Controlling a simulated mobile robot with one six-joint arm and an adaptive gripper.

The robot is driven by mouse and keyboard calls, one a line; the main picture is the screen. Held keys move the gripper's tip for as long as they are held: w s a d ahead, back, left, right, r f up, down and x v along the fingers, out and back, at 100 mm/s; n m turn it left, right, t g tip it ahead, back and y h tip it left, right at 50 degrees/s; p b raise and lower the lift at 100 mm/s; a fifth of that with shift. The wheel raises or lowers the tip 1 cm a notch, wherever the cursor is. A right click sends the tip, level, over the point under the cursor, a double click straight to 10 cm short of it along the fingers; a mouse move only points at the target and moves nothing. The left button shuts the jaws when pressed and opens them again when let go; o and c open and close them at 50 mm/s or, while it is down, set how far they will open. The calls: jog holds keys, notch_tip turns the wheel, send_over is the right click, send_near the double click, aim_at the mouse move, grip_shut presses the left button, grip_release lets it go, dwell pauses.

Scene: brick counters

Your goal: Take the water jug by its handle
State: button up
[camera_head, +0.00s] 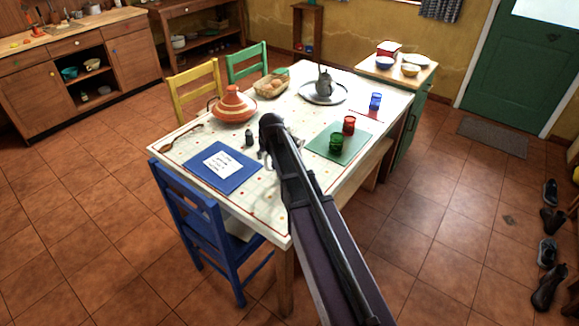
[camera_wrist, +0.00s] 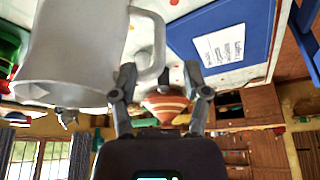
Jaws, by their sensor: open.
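The water jug (camera_wrist: 75,50) is a pale grey-white vessel, large at the left of the wrist view, which shows the room upside down. Its looped handle (camera_wrist: 160,40) points right, toward the space between my fingertips. My gripper (camera_wrist: 160,76) is open, one finger on each side of the handle's lower end in that view. I cannot tell whether either finger touches it. In the head view my gripper (camera_head: 264,157) is over the middle of the table, and my arm seems to hide the jug there.
On the white-clothed table (camera_head: 276,112) are an orange striped tagine (camera_head: 233,105), a blue mat (camera_head: 239,179) with a paper, a small dark jar (camera_head: 250,138), a green mat (camera_head: 345,151) with red and green cups, a bread basket (camera_head: 268,88) and a metal teapot (camera_head: 325,83) on a tray.

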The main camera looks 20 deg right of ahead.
aim_at(266, 160)
jog(key=shift+f, duration=0.15)
jog(key=shift+b+x, duration=2.45)
jog(key=shift+x, duration=0.05)
grip_shut()
